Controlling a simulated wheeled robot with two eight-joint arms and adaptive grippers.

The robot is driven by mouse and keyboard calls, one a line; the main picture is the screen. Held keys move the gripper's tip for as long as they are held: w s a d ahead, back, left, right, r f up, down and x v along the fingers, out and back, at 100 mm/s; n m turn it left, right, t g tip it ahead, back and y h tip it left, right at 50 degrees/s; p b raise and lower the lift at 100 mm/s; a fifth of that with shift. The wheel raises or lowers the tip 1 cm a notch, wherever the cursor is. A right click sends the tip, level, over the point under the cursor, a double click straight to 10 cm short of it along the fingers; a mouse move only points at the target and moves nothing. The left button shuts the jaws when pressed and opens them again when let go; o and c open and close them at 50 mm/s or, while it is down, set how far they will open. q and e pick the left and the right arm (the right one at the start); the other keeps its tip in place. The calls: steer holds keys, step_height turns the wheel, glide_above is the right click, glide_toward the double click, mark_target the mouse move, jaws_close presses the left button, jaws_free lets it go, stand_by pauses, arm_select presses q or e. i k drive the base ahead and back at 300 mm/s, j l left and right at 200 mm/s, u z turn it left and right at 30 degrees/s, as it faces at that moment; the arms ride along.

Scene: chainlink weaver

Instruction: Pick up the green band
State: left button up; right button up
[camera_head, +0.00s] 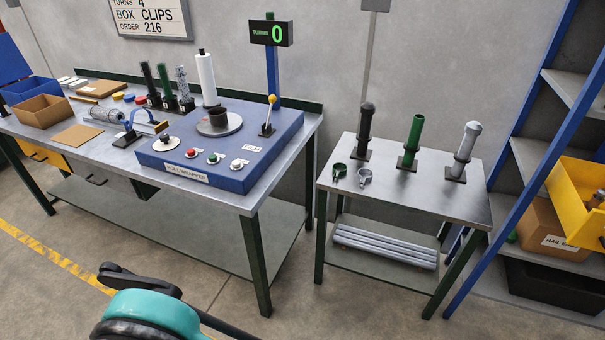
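The green band (339,171) is a small dark green clamp-like ring lying near the front left corner of the small metal side table (440,190). A similar grey band (365,177) lies just to its right, close but apart. Behind them stand a black post (366,128), a green post (413,138) and a grey post (467,142), upright on dark square bases. Neither of my grippers shows clearly; only teal and black parts of my own body show at the bottom edge, well away from the side table.
A long workbench (232,203) at left carries a blue roll wrapper machine (180,167), bins and rolls. A gap separates it from the side table. Blue-framed shelves (535,155) with a yellow bin (573,190) stand at right. The side table's front middle is clear.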

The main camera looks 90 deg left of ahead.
mark_target(337, 164)
steer(key=u, duration=2.8)
